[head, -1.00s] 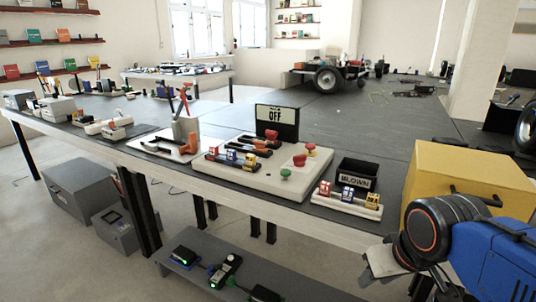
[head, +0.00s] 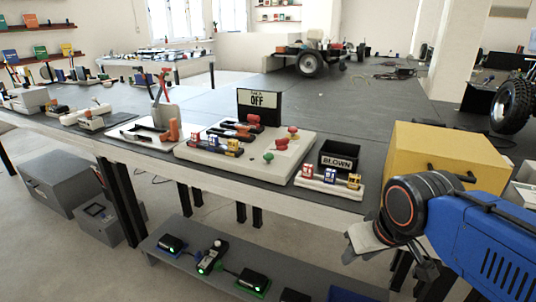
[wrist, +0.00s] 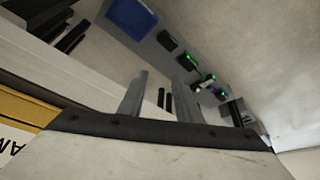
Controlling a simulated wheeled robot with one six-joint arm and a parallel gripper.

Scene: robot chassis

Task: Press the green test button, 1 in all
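The green button (head: 268,157) is a mushroom-shaped knob at the front right of a pale test board (head: 214,161) on the long bench in the head view. A red knob (head: 282,143) stands just behind it, and another red knob (head: 292,130) is farther back. My gripper (head: 353,256) is in front of the bench's front edge, to the right of the board and lower in the picture, well apart from the button. In the wrist view my gripper (wrist: 160,90) shows two separated fingers with nothing between them. The button is not visible in the wrist view.
A black bin marked BLOWN (head: 338,163), a fuse rack (head: 328,182) and a yellow box (head: 432,151) stand right of the board. A sign reading OFF (head: 259,104) stands behind it. A low shelf (head: 185,262) with several devices sits below the bench.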

